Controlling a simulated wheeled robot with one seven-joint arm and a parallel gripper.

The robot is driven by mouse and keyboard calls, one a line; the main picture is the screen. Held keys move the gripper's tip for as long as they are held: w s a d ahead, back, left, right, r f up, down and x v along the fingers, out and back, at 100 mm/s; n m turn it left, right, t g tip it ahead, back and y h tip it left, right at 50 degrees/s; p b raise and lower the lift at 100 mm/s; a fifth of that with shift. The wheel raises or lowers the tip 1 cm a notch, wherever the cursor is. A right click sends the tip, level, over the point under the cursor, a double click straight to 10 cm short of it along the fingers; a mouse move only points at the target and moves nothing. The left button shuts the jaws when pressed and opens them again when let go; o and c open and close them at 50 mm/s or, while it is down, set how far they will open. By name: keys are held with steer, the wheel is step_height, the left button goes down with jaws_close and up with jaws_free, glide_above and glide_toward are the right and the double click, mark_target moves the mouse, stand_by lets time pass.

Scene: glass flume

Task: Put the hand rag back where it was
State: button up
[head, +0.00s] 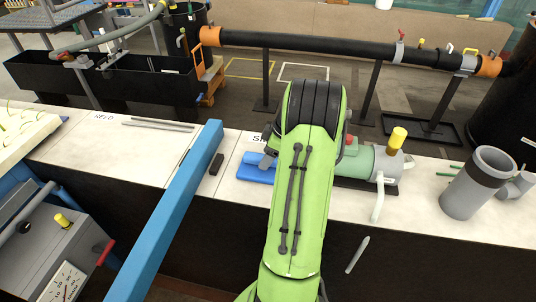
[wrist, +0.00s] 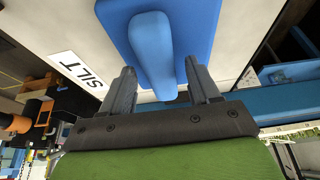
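A flat blue pad (wrist: 205,30) with a raised, rounded blue ridge (wrist: 152,45) lies on the white surface; it looks like the hand rag, though no cloth texture shows. In the head view the blue pad (head: 256,170) lies on the white bench top, left of my green arm, which hides part of it. My gripper (wrist: 160,68) is open, its two dark fingers on either side of the ridge. Gaps show between the fingers and the ridge, and nothing is held. Height above the pad is hard to tell. In the head view my arm mostly hides the gripper.
A "SILT" label (wrist: 80,68) lies beside the pad. A green-grey pump (head: 365,165) with a yellow knob stands right of my arm, and a grey pipe piece (head: 470,185) beyond it. A blue beam (head: 170,215) and a small black block (head: 216,164) are left. Bench around "FEED" is mostly clear.

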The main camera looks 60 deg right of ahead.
steer(key=shift+r, duration=0.15)
steer(key=shift+r+p, duration=0.3)
steer(key=shift+r, duration=0.05)
steer(key=p+v, duration=0.3)
steer(key=v, duration=0.9)
steer(key=w+a+r, duration=0.2)
steer(key=a+r, duration=0.1)
steer(key=a, duration=0.4)
steer(key=w+a+r+m+h, duration=0.1)
steer(key=w+a+r, duration=0.15)
steer(key=a, duration=0.35)
steer(key=w+a+r, duration=0.2)
steer(key=a, duration=0.5)
steer(key=s+a+r+m, duration=0.2)
steer(key=s+a, duration=0.2)
steer(key=a, duration=0.7)
steer(key=s+a+f+m+t, duration=0.1)
steer(key=s+a+f, duration=0.2)
steer(key=s+a, duration=0.3)
steer(key=s, duration=0.3)
steer(key=shift+s+m+t+h, duration=0.3)
steer(key=shift+s+h, duration=0.1)
